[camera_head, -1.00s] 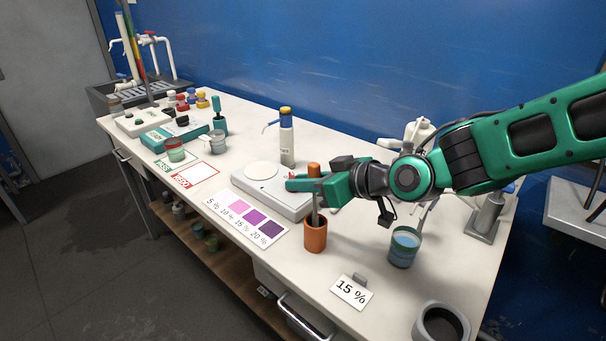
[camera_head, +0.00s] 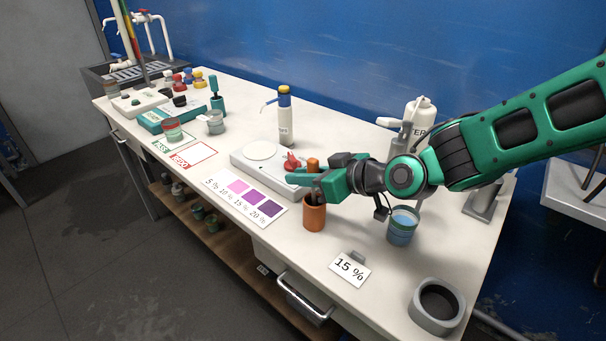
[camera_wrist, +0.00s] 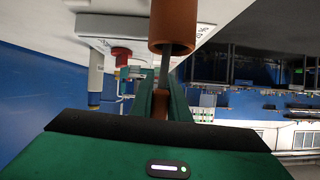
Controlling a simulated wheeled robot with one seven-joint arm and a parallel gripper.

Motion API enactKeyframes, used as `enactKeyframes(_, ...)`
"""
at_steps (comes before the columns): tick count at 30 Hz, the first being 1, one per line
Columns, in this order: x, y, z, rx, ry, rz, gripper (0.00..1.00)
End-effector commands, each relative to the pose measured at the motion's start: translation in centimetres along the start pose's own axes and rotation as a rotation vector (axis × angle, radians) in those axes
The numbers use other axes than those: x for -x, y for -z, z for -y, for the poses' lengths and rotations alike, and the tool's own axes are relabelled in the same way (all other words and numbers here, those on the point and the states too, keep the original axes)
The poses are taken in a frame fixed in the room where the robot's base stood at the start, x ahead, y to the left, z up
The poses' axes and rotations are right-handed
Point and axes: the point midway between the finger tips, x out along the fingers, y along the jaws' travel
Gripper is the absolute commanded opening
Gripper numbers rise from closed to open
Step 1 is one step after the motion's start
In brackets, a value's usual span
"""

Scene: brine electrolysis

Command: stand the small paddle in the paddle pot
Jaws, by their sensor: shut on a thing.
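The small paddle has an orange handle (camera_head: 313,164) and a thin grey shaft (camera_wrist: 164,66). My gripper (camera_head: 311,180) is shut on it, and the handle top sticks up above the fingers in the head view. The paddle pot (camera_head: 314,217) is a terracotta-orange cylinder standing on the bench just below the fingers. The paddle is about upright, with its lower end inside the pot's mouth. In the wrist view the pot (camera_wrist: 174,24) is straight ahead of the fingers (camera_wrist: 160,92), with the shaft running into it. Whether the paddle touches the pot's bottom is hidden.
A grey balance (camera_head: 262,172) stands behind and left of the pot, close to my fingers. A blue-filled cup (camera_head: 402,229) is to the right. A 15 % card (camera_head: 350,270) and a grey ring-shaped holder (camera_head: 437,308) are nearer the front right. A colour chart (camera_head: 246,202) lies left.

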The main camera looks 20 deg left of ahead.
Motion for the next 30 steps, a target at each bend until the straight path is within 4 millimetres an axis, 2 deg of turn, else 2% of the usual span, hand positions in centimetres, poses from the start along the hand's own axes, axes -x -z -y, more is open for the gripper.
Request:
enactKeyframes(1,0.0,0.0,0.0,0.000,0.000,0.000,0.17)
enactKeyframes(3,0.0,0.0,0.0,0.000,0.000,0.000,0.34)
enactKeyframes(4,0.0,0.0,0.0,0.000,0.000,0.000,0.37)
enactKeyframes(16,0.6,0.0,0.0,0.001,-0.001,0.000,0.37)
enactKeyframes(20,2.1,0.0,-0.1,0.001,-0.003,0.001,0.37)
enactKeyframes(30,7.7,0.0,-0.2,0.001,-0.004,0.000,0.37)
